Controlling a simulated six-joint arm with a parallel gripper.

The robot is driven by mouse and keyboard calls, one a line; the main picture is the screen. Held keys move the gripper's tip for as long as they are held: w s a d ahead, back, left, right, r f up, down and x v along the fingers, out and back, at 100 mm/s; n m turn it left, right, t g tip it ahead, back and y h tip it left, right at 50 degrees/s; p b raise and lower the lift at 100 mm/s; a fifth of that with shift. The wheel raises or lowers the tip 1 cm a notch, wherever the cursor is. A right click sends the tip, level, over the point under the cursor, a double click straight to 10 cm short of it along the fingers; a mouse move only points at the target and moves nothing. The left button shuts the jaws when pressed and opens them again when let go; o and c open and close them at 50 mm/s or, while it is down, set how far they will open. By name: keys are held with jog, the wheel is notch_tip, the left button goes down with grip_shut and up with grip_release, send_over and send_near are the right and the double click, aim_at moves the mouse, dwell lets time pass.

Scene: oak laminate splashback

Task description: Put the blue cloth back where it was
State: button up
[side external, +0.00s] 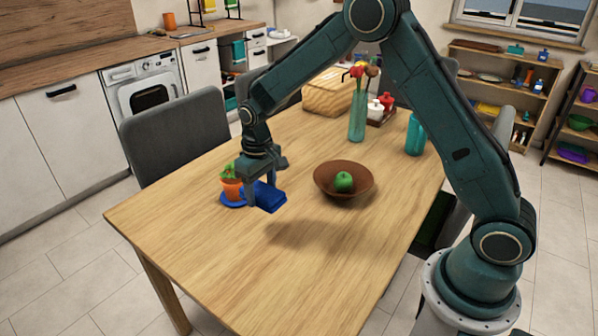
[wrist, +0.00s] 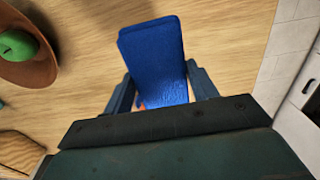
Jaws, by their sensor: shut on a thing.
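My gripper (side external: 262,188) is shut on a folded blue cloth (side external: 265,198), above the near left part of the wooden table. In the wrist view the cloth (wrist: 158,58) sits between the two fingers of my gripper (wrist: 163,92) and sticks out past them. Just behind the cloth in the side view is a small orange pot (side external: 232,188) with a green plant, on a blue saucer (side external: 231,202). The saucer's right part is hidden by my gripper and the cloth. In the wrist view only a sliver of orange shows beside the cloth.
A brown bowl (side external: 326,186) with a green apple (side external: 344,182) stands right of my gripper. A glass vase (side external: 357,118) with flowers, a wicker basket (side external: 327,95) and a teal tumbler (side external: 415,135) stand farther back. The front of the table (side external: 230,260) is clear.

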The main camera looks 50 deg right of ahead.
notch_tip(320, 180, up, 7)
send_over(247, 244)
notch_tip(247, 244, down, 20)
jog(key=shift+r, duration=0.15)
dwell(1.0)
jog(key=o, duration=1)
notch_tip(247, 244, up, 12)
jog(key=shift+r, duration=0.1)
dwell(0.3)
dwell(0.5)
